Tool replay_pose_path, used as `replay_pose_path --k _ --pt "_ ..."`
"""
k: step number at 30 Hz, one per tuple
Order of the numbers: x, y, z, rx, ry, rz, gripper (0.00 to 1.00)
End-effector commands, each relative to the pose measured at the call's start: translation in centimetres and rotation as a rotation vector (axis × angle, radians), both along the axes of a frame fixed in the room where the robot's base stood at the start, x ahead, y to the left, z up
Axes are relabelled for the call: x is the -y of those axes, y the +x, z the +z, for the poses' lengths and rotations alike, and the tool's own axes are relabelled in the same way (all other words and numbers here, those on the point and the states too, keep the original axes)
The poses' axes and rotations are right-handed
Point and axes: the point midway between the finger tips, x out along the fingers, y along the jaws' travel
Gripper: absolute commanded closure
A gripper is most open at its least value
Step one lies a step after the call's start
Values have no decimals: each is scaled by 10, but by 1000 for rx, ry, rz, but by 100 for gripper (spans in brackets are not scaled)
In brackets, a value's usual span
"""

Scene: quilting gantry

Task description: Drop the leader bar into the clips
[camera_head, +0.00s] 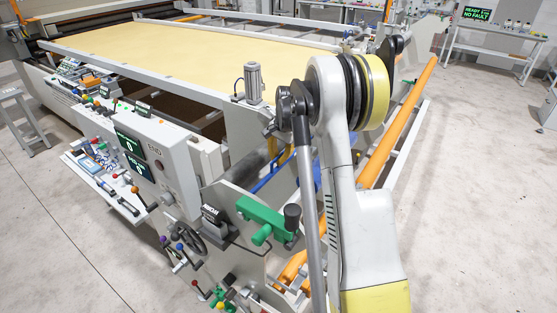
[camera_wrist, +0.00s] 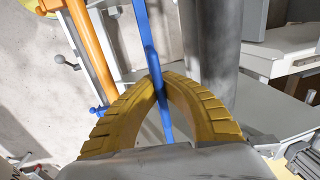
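A thin blue bar, apparently the leader bar, runs from the top edge down between my gripper's fingers in the wrist view (camera_wrist: 151,45). My gripper (camera_wrist: 163,78) has two curved, ridged yellow fingers whose tips close in on both sides of the bar. In the head view, a blue length (camera_head: 270,177) shows at the near end of the machine, left of my arm. I cannot make out the clips for certain; a small blue fitting (camera_wrist: 98,110) sits left of the fingers in the wrist view.
A long orange tube (camera_head: 398,122) runs along the right of the machine. A grey roller (camera_wrist: 218,45) lies right of the bar. A green block (camera_head: 262,218), control box (camera_head: 160,160) and levers crowd the near end.

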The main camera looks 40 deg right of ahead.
Motion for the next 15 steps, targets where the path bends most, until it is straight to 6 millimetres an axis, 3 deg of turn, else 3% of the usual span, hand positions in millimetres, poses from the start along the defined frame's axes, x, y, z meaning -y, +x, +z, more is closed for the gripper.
replay_pose_path --k 15 --pt "0 0 -43 0 0 0 100"
